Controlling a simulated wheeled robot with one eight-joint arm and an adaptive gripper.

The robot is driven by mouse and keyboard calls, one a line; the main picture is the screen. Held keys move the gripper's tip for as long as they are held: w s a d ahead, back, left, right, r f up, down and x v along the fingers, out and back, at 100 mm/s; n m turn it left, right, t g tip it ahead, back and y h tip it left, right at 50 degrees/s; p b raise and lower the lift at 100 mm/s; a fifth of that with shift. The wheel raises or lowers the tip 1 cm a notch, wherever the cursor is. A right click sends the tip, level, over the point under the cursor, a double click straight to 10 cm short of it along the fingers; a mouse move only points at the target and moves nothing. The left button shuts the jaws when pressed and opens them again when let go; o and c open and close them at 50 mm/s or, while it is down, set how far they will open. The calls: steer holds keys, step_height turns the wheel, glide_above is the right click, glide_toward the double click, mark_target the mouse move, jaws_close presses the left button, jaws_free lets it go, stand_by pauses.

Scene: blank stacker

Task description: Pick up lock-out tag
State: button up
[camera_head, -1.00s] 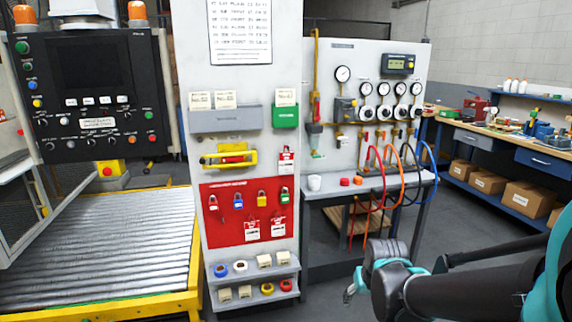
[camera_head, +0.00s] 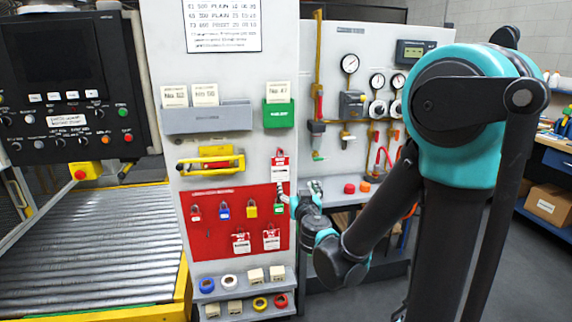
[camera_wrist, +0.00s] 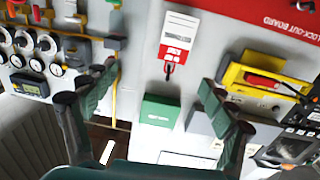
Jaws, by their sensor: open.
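A red and white lock-out tag (camera_head: 280,166) hangs on the grey panel, above the right end of the red lock-out board (camera_head: 215,232). Two more such tags, a left one (camera_head: 241,243) and a right one (camera_head: 271,239), hang low on the board. My gripper (camera_head: 300,192) is open and empty, just below and right of the upper tag. In the wrist view, a single tag (camera_wrist: 180,38) hangs from a dark hook, upside down in the picture. It lies between the spread fingers (camera_wrist: 158,80) and beyond them, apart from both.
A yellow bracket with a red bar (camera_head: 210,160) is left of the upper tag. A green holder (camera_head: 279,115) is above it. Several padlocks hang on the board, and shelves with tape rolls (camera_head: 242,292) are below. The gauge bench (camera_head: 345,195) stands to the right.

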mark_target(280, 163)
steer(key=shift+n+y, duration=0.4)
steer(key=shift+y, duration=0.3)
steer(key=x, duration=0.6)
steer(key=a+x, duration=0.1)
steer(key=x, duration=0.5)
steer(key=a+x, duration=0.1)
steer(key=x, duration=0.5)
steer(key=shift+a+r, duration=0.1)
steer(key=shift+r, duration=0.15)
steer(key=c, duration=1.5)
